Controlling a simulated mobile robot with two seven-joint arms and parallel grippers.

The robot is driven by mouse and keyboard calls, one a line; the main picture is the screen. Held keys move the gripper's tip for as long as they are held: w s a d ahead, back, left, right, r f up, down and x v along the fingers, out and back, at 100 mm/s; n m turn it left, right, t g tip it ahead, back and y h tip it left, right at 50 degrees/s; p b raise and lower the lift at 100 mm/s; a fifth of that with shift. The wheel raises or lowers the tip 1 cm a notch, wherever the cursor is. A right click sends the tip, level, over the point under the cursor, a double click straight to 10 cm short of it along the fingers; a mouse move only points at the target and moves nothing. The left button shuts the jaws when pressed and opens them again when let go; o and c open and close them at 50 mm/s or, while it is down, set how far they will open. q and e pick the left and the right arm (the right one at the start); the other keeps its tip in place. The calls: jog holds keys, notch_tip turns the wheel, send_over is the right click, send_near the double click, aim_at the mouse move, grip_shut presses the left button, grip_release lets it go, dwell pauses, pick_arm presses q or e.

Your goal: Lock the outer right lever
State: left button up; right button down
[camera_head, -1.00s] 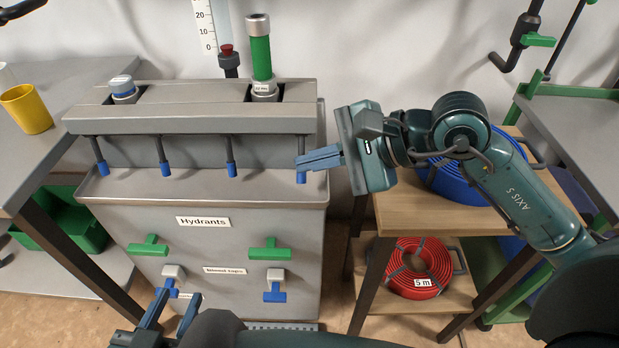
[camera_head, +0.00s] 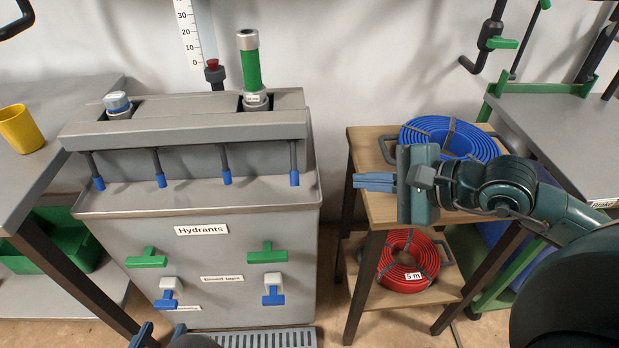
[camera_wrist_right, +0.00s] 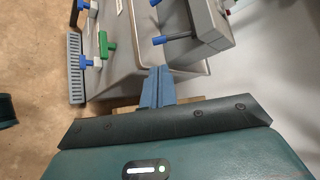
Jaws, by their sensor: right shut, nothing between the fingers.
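The outer right lever (camera_head: 294,164) is the rightmost of several dark levers with blue tips under the grey manifold bar.
The grey hydrant cabinet (camera_head: 215,260) carries green handles and blue taps on its front. A wooden stand (camera_head: 372,205) on the right holds a blue hose coil (camera_head: 450,137) and a red one (camera_head: 403,260). A gap separates cabinet and stand.

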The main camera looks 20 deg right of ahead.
aim_at(298, 178)
jog(key=x, duration=1.2)
jog(key=shift+w+a+f, duration=0.15)
jog(key=shift+w+f, duration=0.05)
